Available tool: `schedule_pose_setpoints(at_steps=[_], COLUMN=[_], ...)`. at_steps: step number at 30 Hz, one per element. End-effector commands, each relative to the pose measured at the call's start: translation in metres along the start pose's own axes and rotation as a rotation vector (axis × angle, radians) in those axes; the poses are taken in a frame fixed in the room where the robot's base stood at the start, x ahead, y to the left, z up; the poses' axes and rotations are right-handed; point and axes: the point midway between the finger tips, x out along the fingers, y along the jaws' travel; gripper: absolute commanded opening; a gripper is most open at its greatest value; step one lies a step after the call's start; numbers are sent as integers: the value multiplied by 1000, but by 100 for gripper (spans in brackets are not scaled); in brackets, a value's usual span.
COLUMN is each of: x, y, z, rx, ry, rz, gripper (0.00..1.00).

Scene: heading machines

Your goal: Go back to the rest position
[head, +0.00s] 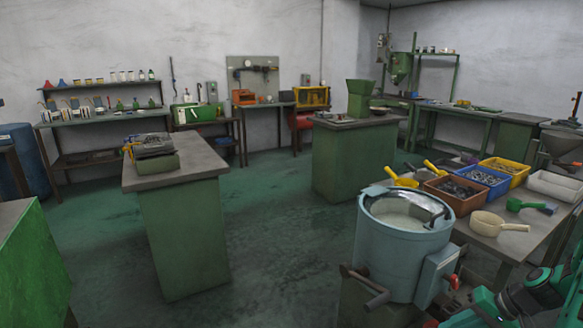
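My gripper is not in view in the head view, and no part of my arm can be made out for sure. The rest position is not marked by any object that I can see. Whether the gripper is holding something cannot be seen.
A light-blue drum machine (399,250) stands close at front right, beside a table with bins (495,180) and scoops. Teal machinery (500,305) fills the bottom right corner. Green-sided benches (185,235) (345,155) stand left and centre. Green floor (270,240) between them is clear.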

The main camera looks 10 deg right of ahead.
Motion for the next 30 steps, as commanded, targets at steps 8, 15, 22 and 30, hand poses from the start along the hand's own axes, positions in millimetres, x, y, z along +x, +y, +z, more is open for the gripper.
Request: schedule_pose_setpoints(at_steps=[8, 15, 22, 30], x=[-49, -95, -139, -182], y=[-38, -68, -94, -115], z=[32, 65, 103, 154], rx=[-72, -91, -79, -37], ry=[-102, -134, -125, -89], rz=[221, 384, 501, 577], gripper=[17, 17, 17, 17])
